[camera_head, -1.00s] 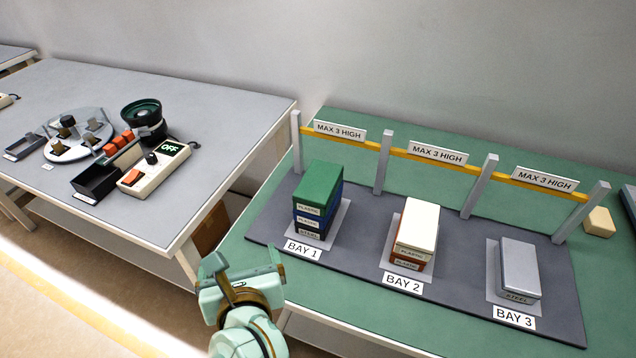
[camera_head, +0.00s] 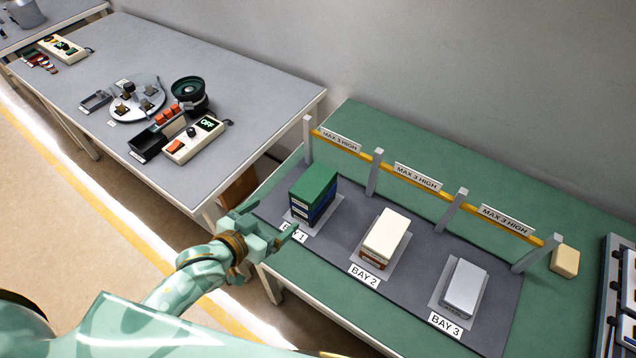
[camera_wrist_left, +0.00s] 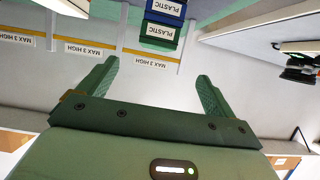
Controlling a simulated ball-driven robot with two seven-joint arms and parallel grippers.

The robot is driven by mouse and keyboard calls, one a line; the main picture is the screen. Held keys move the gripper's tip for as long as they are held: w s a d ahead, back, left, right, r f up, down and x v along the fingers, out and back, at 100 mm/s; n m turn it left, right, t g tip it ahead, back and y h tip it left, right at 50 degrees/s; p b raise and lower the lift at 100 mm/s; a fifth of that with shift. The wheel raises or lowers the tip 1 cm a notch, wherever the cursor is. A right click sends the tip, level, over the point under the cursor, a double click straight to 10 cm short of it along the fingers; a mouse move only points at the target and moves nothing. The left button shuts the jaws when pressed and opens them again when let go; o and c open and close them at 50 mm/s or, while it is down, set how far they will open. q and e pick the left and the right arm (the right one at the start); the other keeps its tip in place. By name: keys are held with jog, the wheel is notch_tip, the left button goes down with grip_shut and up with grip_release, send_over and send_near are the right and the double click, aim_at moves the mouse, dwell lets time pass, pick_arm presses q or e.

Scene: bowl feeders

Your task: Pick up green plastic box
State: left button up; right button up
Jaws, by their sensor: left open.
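The green plastic box (camera_head: 315,181) is the top one of the stack in Bay 1, on a blue box (camera_head: 318,206) whose label reads PLASTIC in the left wrist view (camera_wrist_left: 165,7). A lower box sits beneath, its label hard to read now. My left gripper (camera_head: 274,222) is open and empty, just in front of the stack and to its lower left, apart from it. In the left wrist view, which is upside down, the green box (camera_wrist_left: 158,42) shows beyond the spread fingers (camera_wrist_left: 156,80). My right gripper is not in view.
Bay 2 holds a stack topped by a cream box (camera_head: 386,232); Bay 3 holds a grey box (camera_head: 464,285). Posts with a yellow rail (camera_head: 397,180) stand behind the bays. A grey table (camera_head: 260,105) with feeder equipment stands left. A tan block (camera_head: 565,261) lies right.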

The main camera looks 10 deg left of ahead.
pick_arm(q)
jog(key=b, duration=0.2)
send_near(309, 186)
jog(key=w+f, duration=0.1)
jog(key=w+d+f, duration=0.1)
jog(key=w+f, duration=0.1)
jog(key=shift+w, duration=0.35)
jog(key=x, duration=0.3)
jog(key=r+b+x, duration=0.1)
jog(key=x, duration=0.1)
jog(key=shift+w+d+f, duration=0.15)
jog(key=shift+w+d, duration=0.1)
jog(key=shift+w, duration=0.05)
jog(key=shift+s, duration=0.1)
jog(key=shift+c, duration=0.6)
jog(key=c, duration=1)
jog(key=shift+c, duration=0.6)
jog(key=shift+r, duration=0.2)
